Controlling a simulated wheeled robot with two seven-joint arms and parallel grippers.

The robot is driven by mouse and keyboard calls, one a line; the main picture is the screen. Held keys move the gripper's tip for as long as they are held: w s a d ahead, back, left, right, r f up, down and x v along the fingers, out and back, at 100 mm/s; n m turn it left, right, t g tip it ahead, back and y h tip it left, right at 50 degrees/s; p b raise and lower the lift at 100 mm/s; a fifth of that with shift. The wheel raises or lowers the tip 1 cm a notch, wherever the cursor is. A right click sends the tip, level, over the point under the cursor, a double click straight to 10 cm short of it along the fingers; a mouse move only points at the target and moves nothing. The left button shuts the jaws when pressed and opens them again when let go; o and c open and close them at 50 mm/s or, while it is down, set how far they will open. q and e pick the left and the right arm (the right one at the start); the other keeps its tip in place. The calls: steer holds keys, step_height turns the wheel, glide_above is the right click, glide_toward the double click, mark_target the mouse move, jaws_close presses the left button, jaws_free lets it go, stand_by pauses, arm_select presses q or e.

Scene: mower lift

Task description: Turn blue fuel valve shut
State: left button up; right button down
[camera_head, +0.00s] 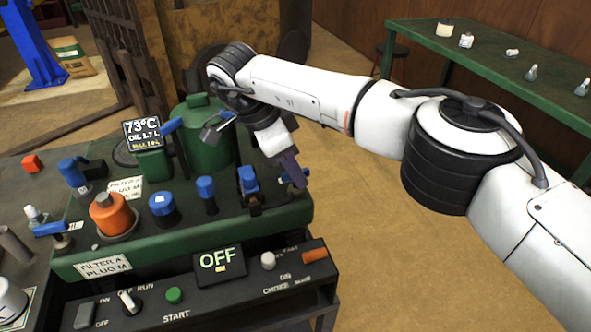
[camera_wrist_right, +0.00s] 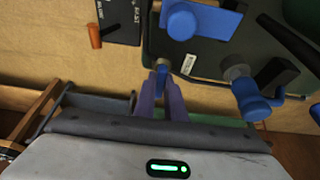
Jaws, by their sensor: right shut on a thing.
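My right gripper (camera_head: 292,176) reaches down at the right end of the green engine block. Its purple fingers (camera_wrist_right: 162,92) are shut on a small blue valve lever (camera_wrist_right: 162,72), which sits between the fingertips in the right wrist view. In the head view only bits of this blue lever show beside the fingers, which hide most of it. The exact angle of the lever is hard to tell. My left gripper is not in view.
Other blue knobs (camera_head: 206,188) and an orange cap (camera_head: 111,214) stand on the block (camera_head: 185,240). A control panel (camera_head: 150,305) with an OFF display (camera_head: 219,262) lies in front. A green table (camera_head: 480,62) stands at the back right; floor between is clear.

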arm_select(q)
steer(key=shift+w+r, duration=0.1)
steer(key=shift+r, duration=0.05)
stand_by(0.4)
arm_select(e)
steer(key=c, duration=1.8)
jaws_free()
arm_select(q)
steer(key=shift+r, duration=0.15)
arm_select(e)
steer(key=shift+r, duration=0.15)
